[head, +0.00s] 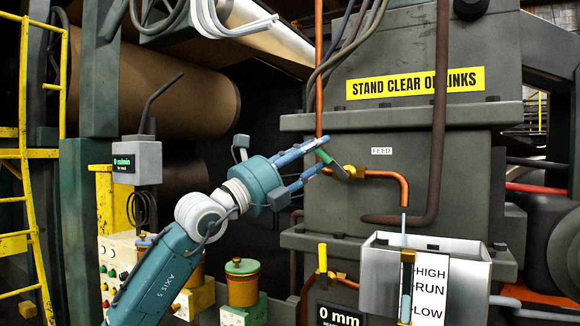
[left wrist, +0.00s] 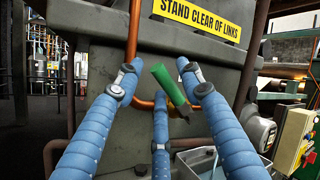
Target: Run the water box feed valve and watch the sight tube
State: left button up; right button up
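The feed valve has a green handle (head: 323,156) on a brass body (head: 351,172) in the copper pipe under the FEED label (head: 381,151). My left gripper (head: 319,158) is at the handle with its fingers spread. In the left wrist view the green handle (left wrist: 160,76) lies between the open blue fingers (left wrist: 158,88); I cannot tell whether any finger touches it. A pale blue stream (head: 403,222) falls from the copper spout into the white water box (head: 381,262). The sight tube (head: 406,290) beside the HIGH, RUN, LOW scale (head: 430,290) shows light blue low down, around LOW. My right gripper is out of view.
A second valve with a yellow handle (head: 322,258) sits lower, above a dark display reading 0 mm (head: 338,318). A yellow STAND CLEAR sign (head: 415,83) is on the grey machine frame. A button panel (head: 115,262) and a yellow ladder (head: 22,150) stand left.

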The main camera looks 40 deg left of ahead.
pick_arm(q)
jog(key=v, duration=1.1)
jog(key=shift+s, duration=0.2)
dwell(6.7)
